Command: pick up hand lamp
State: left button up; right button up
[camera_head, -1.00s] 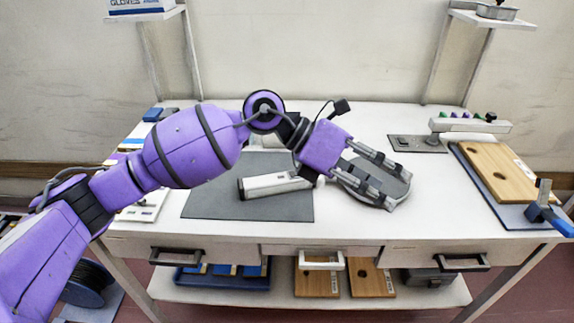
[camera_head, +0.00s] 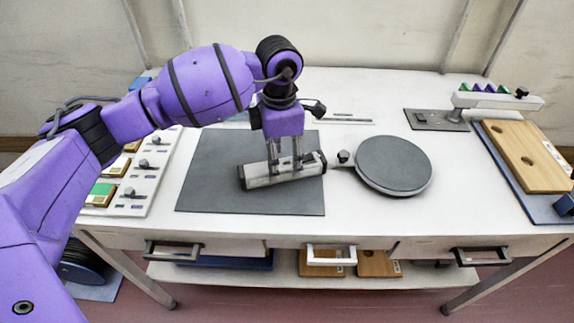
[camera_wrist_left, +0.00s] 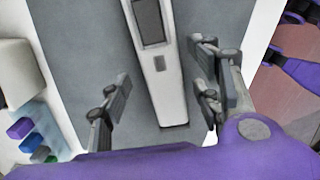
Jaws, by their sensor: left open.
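The hand lamp (camera_head: 259,180), a long white-grey bar with dark ends, lies on the grey mat (camera_head: 210,165). My left gripper (camera_head: 285,171) is over the lamp's right half in the head view, fingers pointing down. In the left wrist view the lamp (camera_wrist_left: 163,85) shows a dark panel and a small grey button. There the left gripper (camera_wrist_left: 160,62) is open, with one finger on each side of the lamp and gaps between. The fingers hide part of the lamp in the head view. My right gripper does not show.
A round dark grey disc (camera_head: 393,165) stands close to the lamp's right end. A white panel with switches (camera_head: 135,175) is at the left. A wooden board (camera_head: 525,155) and a white arm-like fixture (camera_head: 495,100) are at the right. The front table strip is clear.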

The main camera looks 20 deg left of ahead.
aim_at(283, 164)
pick_arm(q)
jog(key=shift+s+d+f, duration=0.1)
jog(key=shift+d+f, duration=0.05)
jog(key=shift+f, duration=0.45)
jog(key=shift+d+f, duration=0.1)
jog(key=shift+f, duration=1)
jog(key=c, duration=1.4)
jog(key=shift+r, duration=0.1)
grip_shut()
